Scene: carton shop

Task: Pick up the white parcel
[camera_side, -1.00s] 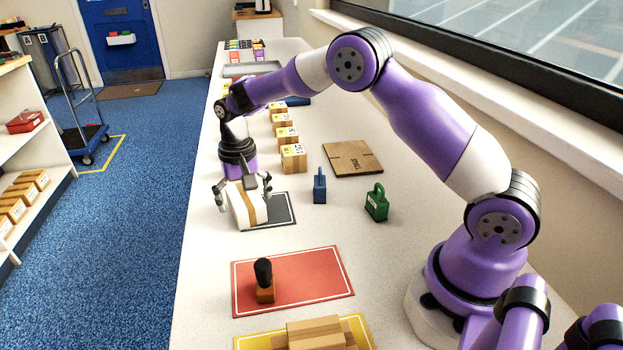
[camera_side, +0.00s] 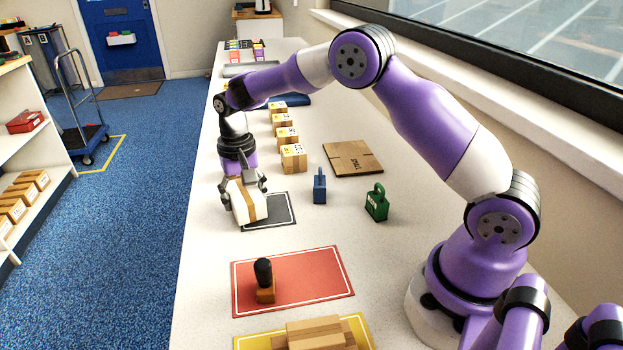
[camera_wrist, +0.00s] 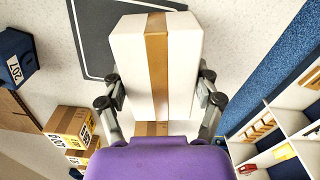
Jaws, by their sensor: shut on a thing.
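The white parcel (camera_side: 249,203) has a brown tape strip along it. It is between the fingers of my gripper (camera_side: 245,186), which is shut on it from both sides. In the side view the parcel is over the left part of the dark grey mat (camera_side: 281,209) with a white outline. I cannot tell for sure whether its underside touches the mat. In the wrist view the parcel (camera_wrist: 184,70) fills the middle, with a finger at each side, and the dark mat (camera_wrist: 92,50) shows behind it.
A blue weight (camera_side: 320,188) and a green weight (camera_side: 376,204) stand right of the mat. Several small cartons (camera_side: 293,158) line up behind, near a flat brown carton (camera_side: 352,158). A red mat (camera_side: 315,283) with a black-handled stamp (camera_side: 264,281) lies in front. The table's left edge is close.

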